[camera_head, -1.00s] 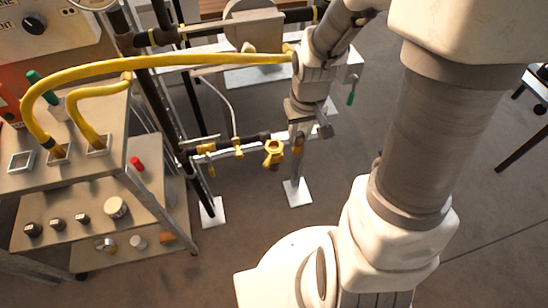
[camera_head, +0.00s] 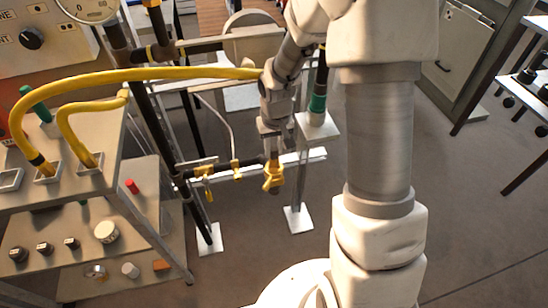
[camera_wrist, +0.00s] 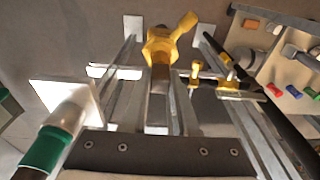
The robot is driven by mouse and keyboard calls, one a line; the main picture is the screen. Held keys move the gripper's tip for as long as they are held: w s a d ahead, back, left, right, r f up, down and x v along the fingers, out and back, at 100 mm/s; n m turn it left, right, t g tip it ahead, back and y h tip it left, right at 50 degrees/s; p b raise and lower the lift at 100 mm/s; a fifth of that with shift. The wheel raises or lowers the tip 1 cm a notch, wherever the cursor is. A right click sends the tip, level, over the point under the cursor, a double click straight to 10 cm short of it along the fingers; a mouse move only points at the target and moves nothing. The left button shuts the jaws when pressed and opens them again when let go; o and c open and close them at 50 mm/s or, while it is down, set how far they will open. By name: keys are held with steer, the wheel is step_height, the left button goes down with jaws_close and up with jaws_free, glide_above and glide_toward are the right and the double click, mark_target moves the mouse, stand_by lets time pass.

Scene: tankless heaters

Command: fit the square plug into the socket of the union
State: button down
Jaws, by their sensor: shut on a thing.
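The yellow union (camera_head: 272,176) is at the right end of a dark horizontal pipe in the head view. It also shows at the upper middle of the wrist view (camera_wrist: 158,46), with a yellow wing pointing up and right. My gripper (camera_head: 271,150) points down at it from above. In the wrist view my gripper (camera_wrist: 158,92) is shut, with its tip in line with the union. A small brown-grey block between the fingertips looks like the square plug (camera_wrist: 160,73); it is mostly hidden. The socket's mouth is hidden, and I cannot tell whether the plug is in it.
A yellow hose (camera_head: 150,76) arches from a shelved cart (camera_head: 60,195) behind my arm. A white square plate (camera_head: 317,126) with a green-collared pipe is close right of my gripper. White feet (camera_head: 298,219) stand on the floor. Open floor lies to the right.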

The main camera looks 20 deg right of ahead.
mark_target(274, 157)
steer(key=shift+f+b, duration=0.35)
steer(key=shift+f, duration=1.2)
steer(key=shift+f, duration=0.1)
steer(key=shift+f, duration=0.15)
steer(key=c, duration=0.7)
jaws_free()
steer(key=shift+r, duration=0.2)
step_height(274, 157, up, 13)
steer(key=s+p, duration=0.2)
steer(key=p, duration=0.1)
steer(key=s+r+t, duration=0.1)
steer(key=s+r, duration=0.4)
steer(key=s, duration=0.1)
steer(key=s+r+t, duration=0.1)
steer(key=s+r, duration=0.5)
steer(key=s+r+t, duration=0.2)
steer(key=s+r, duration=0.4)
steer(key=shift+s, duration=0.2)
